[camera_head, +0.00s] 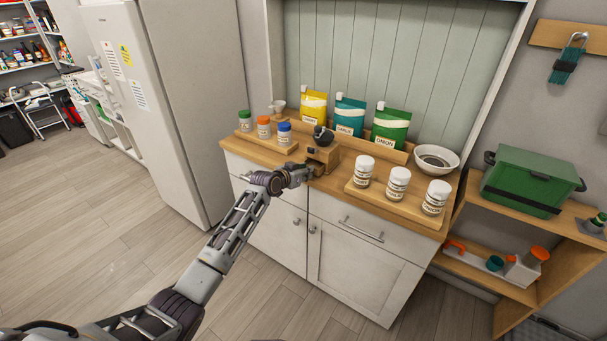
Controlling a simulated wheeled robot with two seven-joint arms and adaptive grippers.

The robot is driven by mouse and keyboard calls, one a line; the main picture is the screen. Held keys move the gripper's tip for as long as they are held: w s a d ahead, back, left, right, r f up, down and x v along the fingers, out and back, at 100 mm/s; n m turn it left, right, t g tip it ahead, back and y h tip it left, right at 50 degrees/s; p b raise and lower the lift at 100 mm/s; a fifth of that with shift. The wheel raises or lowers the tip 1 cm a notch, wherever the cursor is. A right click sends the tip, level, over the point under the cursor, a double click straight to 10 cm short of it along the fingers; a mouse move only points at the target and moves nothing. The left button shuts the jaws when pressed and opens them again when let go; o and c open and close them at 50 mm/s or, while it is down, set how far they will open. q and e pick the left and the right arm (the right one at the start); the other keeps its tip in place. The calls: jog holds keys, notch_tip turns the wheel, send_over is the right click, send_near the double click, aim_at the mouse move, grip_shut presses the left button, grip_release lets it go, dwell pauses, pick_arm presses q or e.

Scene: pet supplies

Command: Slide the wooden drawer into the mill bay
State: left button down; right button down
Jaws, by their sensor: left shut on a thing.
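The wooden mill (323,151) stands on the wooden counter near its front edge, with a dark rounded top part. My left gripper (309,172) reaches in from the lower left to the mill's front. It is shut on the small wooden drawer (317,168), which shows only in part at the low front of the mill. The gripper hides most of the drawer and the bay opening, so I cannot tell how deep the drawer sits. My right gripper is not in view.
White jars (397,186) stand on a wooden tray right of the mill, and jars with coloured lids (264,128) on a board to its left. Pouches (350,117) and a white bowl (436,158) stand behind. A green box (528,180) sits on the right shelf. The floor in front is clear.

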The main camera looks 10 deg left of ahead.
pick_arm(q)
jog(key=shift+w, duration=0.15)
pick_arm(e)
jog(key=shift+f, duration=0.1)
pick_arm(q)
jog(key=shift+w+d+b, duration=0.25)
jog(key=shift+w+b, duration=0.05)
jog(key=shift+w, duration=0.15)
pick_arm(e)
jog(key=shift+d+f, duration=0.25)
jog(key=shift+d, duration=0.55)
pick_arm(q)
jog(key=shift+w, duration=0.15)
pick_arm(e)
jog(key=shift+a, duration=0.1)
pick_arm(q)
jog(key=shift+w+d+b, duration=0.2)
jog(key=shift+w+b, duration=0.2)
jog(key=shift+w, duration=0.1)
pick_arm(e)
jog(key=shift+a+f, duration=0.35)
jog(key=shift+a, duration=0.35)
pick_arm(q)
jog(key=shift+w+d, duration=0.1)
jog(key=shift+w, duration=0.15)
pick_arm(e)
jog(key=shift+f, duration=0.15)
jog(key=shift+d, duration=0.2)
